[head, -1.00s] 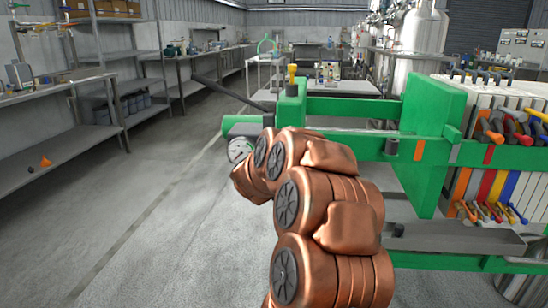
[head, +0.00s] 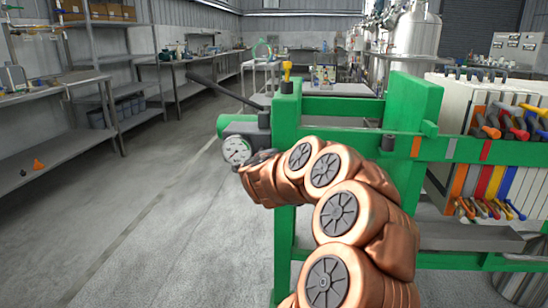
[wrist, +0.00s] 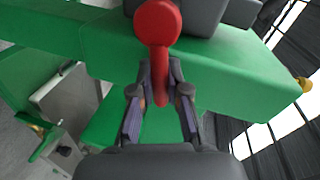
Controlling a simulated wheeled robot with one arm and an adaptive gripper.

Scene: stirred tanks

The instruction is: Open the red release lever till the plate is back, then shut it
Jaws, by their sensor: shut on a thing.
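The red release lever (wrist: 158,28) shows in the wrist view, with a round knob at the top and a narrow shaft below it. My gripper (wrist: 160,88) is shut on the shaft, with one finger on each side. A green block of the press lies behind the lever. In the head view my copper arm bends toward the gauge end of the green press frame (head: 350,105), and the lever is hidden there. The green plate (head: 412,105) stands upright on the frame, left of the white plate pack (head: 455,100).
A round gauge (head: 237,150) and a dark bar (head: 222,90) are close to my wrist. A yellow-topped fitting (head: 287,72) stands on the frame post. Coloured handles (head: 515,130) line the pack's side. The floor left of the press is clear, with shelves beyond.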

